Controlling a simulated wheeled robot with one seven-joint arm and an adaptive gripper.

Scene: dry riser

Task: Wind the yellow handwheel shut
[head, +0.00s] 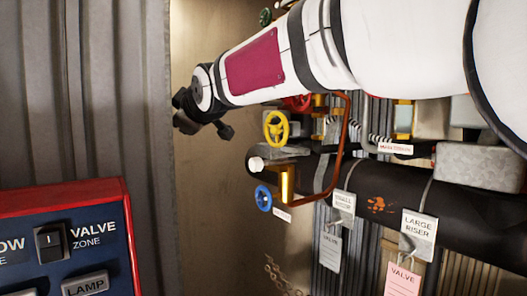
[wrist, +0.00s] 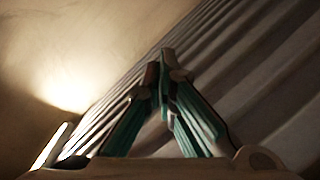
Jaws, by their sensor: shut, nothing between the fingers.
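The yellow handwheel (head: 276,128) shows in the head view, left of the pipework and just below my white arm. It is a spoked ring, and nothing touches it. My gripper (head: 222,131) is left of the wheel and at about its height in the picture, apart from it. In the wrist view my gripper's fingers (wrist: 166,60) meet at their tips with nothing between them. The wrist view does not show the wheel; only a corrugated surface and a lit plain wall lie beyond the fingers.
A blue handwheel (head: 264,198) sits below the yellow one. A red handwheel (head: 298,103) is partly hidden by my arm. A thick black pipe (head: 460,222) with hanging tags runs right. A blue panel (head: 60,245) with a red edge stands at lower left. Grey curtain-like corrugation (head: 85,90) is behind.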

